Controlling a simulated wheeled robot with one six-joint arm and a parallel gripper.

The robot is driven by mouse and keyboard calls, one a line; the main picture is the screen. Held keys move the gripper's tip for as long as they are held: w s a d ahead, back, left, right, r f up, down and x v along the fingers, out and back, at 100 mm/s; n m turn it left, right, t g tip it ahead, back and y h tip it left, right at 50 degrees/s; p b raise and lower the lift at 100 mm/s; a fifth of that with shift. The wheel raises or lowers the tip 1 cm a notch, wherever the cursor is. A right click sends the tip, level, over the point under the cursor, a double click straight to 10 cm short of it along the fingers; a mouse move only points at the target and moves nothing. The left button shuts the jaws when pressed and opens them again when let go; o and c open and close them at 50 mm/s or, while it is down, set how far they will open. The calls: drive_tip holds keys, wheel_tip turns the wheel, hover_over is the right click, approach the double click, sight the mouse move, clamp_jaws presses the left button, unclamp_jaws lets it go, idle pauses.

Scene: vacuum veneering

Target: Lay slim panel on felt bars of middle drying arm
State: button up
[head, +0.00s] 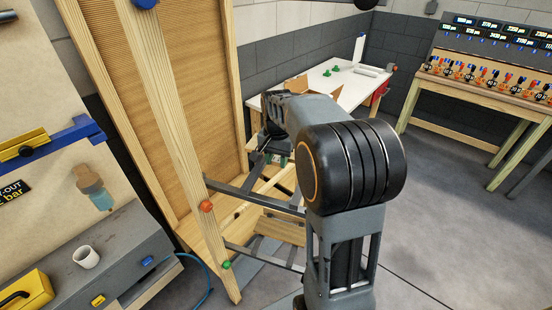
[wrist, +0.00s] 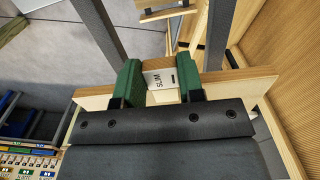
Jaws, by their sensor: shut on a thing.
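In the wrist view my gripper (wrist: 160,80) has green pads closed on the slim panel (wrist: 95,98), a pale wooden board with a white SLIM label between the pads. Two dark grey bars (wrist: 97,25) run beyond the panel, one on each side of the jaws; I cannot tell whether the panel touches them. In the head view the drying rack's wooden post (head: 185,130) carries an orange-marked arm with grey bars (head: 255,196) and a lower green-marked arm (head: 262,256).
A ribbed wooden panel (head: 150,85) stands behind the rack. A white table (head: 335,85) with green pieces is at the back, and a control bench (head: 480,95) at the right. A grey cabinet (head: 85,270) with a white mug is at the left. Floor at the right is clear.

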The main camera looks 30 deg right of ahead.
drive_tip(key=shift+s, duration=0.1)
drive_tip(key=shift+s+a, duration=0.1)
drive_tip(key=shift+a, duration=0.05)
drive_tip(key=shift+f, duration=0.3)
drive_tip(key=shift+f+b, duration=2)
drive_tip(key=shift+f, duration=0.5)
drive_tip(key=shift+f, duration=0.15)
drive_tip(key=o, duration=1.2)
wheel_tip(320, 180, up, 14)
drive_tip(key=shift+f, duration=0.1)
